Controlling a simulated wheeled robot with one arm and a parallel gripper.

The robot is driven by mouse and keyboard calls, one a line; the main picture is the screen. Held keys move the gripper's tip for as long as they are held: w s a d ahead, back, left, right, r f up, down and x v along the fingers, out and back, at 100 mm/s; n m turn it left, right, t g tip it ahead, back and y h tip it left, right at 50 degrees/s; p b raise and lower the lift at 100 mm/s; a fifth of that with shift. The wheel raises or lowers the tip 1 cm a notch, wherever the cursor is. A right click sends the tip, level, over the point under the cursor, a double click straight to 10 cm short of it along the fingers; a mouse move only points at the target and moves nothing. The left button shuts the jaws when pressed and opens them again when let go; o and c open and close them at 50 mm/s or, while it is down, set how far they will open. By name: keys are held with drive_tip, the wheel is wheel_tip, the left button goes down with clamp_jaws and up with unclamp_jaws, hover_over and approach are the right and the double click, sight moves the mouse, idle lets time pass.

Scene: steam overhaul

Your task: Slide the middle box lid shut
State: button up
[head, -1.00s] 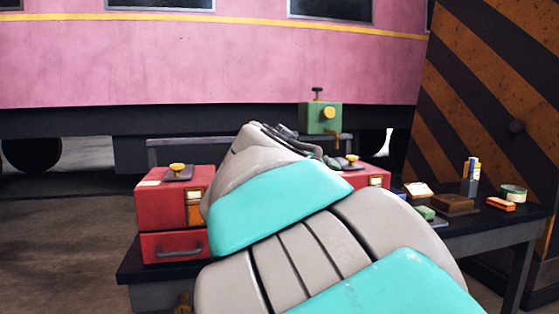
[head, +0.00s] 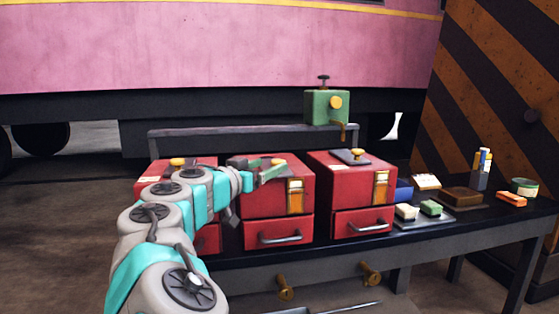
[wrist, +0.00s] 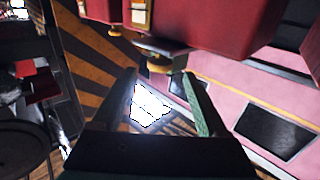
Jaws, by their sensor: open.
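The middle red box (head: 277,203) stands on the table between two similar red boxes. Its top is partly covered by my gripper (head: 270,168), which reaches in from the left just above it. How far its dark lid is slid cannot be told. In the wrist view, which looks upside down, a dark lid (wrist: 155,48) with a yellow knob (wrist: 160,63) projects from the nearest red box (wrist: 235,25). The knob appears between the two open fingers of my gripper (wrist: 163,82). I see no contact, and nothing is held.
The right red box (head: 340,175) has a dark lid with a yellow knob. My arm partly hides the left red box (head: 150,185). A green device (head: 326,106) stands behind. Small blocks, a brown box (head: 462,198) and an orange block (head: 511,199) lie at right.

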sight(274, 163)
drive_tip(key=shift+p+x, duration=0.3)
drive_tip(key=shift+x, duration=2.35)
clamp_jaws()
